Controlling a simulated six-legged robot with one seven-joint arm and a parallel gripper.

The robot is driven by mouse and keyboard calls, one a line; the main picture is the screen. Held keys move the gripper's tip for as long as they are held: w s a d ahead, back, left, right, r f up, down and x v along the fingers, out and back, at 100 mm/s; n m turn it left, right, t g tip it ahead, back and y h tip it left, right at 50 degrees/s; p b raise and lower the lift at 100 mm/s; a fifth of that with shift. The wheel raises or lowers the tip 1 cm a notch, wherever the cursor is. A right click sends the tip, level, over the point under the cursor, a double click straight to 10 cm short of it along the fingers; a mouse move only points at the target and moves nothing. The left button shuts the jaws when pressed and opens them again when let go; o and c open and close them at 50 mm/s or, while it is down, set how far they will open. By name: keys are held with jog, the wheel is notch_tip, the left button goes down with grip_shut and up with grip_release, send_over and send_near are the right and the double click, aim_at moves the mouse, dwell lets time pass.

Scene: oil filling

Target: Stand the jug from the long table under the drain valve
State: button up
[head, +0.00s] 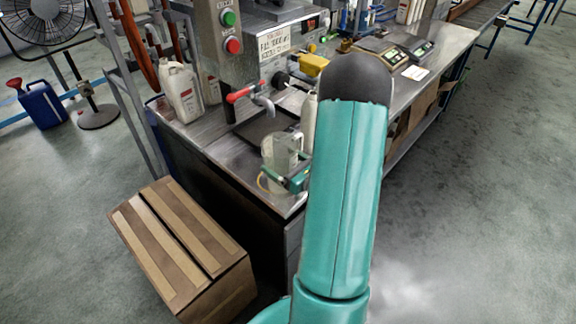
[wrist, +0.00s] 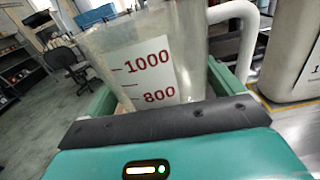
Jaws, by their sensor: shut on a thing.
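The clear jug (head: 278,150) is at the front corner of the long table, in front of the drain valve. My gripper (head: 296,180) is shut on it. In the wrist view the jug (wrist: 135,60) stands between my fingers (wrist: 170,95), with red 1000 and 800 marks facing me and a pale handle on the right. The drain valve (head: 262,102) has a red lever and a short spout above a dark plate (head: 258,132). The jug is nearer the camera than the spout. I cannot tell whether its base touches the table. My arm hides part of the table.
White bottles stand on the table (head: 225,150) left of the valve (head: 181,92) and right of the jug (head: 309,122). A control box with green and red buttons (head: 228,30) rises behind the valve. A brown carton (head: 180,245) is on the floor in front.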

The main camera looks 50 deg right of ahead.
jog(key=shift+w, duration=1.55)
jog(key=shift+f, duration=0.15)
jog(key=o, duration=0.7)
jog(key=shift+s, duration=0.1)
jog(key=s, duration=1.3)
jog(key=shift+s+d, duration=0.15)
jog(key=shift+s, duration=0.2)
